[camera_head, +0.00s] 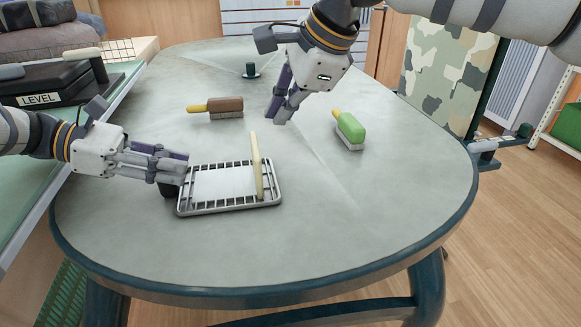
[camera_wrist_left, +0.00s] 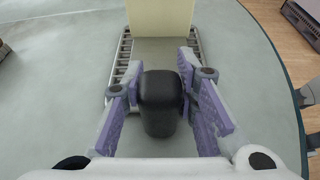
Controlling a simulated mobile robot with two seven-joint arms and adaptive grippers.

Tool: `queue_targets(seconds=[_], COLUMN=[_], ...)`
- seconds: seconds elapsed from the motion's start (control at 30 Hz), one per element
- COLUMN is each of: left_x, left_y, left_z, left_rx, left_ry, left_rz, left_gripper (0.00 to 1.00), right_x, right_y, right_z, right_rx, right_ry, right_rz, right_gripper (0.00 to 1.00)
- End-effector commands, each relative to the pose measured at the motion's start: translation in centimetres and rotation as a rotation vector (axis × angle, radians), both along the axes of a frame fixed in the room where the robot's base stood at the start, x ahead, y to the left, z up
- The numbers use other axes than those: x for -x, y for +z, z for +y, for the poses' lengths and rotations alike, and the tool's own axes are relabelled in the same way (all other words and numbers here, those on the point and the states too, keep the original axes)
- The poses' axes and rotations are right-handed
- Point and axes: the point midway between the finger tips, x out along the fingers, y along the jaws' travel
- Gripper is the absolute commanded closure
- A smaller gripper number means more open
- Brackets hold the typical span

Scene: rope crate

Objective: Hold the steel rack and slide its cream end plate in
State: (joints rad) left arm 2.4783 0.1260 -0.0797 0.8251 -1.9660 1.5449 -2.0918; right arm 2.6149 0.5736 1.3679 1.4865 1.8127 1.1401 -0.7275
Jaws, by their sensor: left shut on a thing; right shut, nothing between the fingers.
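The steel rack (camera_head: 230,207) lies on the table, a wire tray with a flat grey middle; part of it shows in the left wrist view (camera_wrist_left: 198,47). The cream end plate (camera_head: 257,165) stands upright across the rack near its right end; it also shows in the left wrist view (camera_wrist_left: 160,16). My left gripper (camera_head: 178,170) is at the rack's left end, shut on its black handle (camera_wrist_left: 160,100). My right gripper (camera_head: 279,108) is shut and empty above the table, behind the plate and a little right of it. Whether the plate is fully seated cannot be told.
A brown brush (camera_head: 225,104) lies behind the rack, a green brush (camera_head: 350,128) to its right. A small dark green piece (camera_head: 250,71) stands at the back. A black case marked LEVEL (camera_head: 50,88) sits on a side bench at left. The table's front and right are clear.

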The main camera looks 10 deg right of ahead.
Motion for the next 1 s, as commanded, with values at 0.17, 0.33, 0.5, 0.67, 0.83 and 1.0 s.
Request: queue_targets(seconds=[0.17, 0.33, 0.5, 0.67, 0.83, 1.0], left_x=[0.0, 0.0, 0.0, 0.0, -0.2, -0.2], left_y=[-0.1, -0.1, -0.1, 0.1, 1.3, 2.4], left_z=[0.0, 0.0, 0.0, 0.3, 3.3, 6.1], left_rx=[-0.003, -0.002, -0.001, -0.001, -0.001, -0.001], left_ry=[-0.001, -0.001, 0.0, 0.001, 0.002, 0.001], left_rz=[0.001, 0.001, 0.0, 0.0, -0.002, -0.002], left_gripper=[1.0, 0.51, 0.5, 0.5, 0.5, 0.5], right_x=[0.0, 0.0, 0.0, 0.0, 0.0, 0.0], right_y=[-0.1, -0.1, -0.1, -0.1, -0.1, -0.1], right_z=[0.0, 0.0, 0.0, 0.0, 0.0, 0.0], right_rx=[0.0, 0.0, 0.0, 0.0, 0.0, 0.0], right_ry=[0.0, 0.0, 0.0, 0.0, 0.0, 0.0], right_rz=[0.0, 0.0, 0.0, 0.0, 0.0, 0.0], right_gripper=[1.0, 1.0, 1.0, 1.0, 1.0, 1.0])
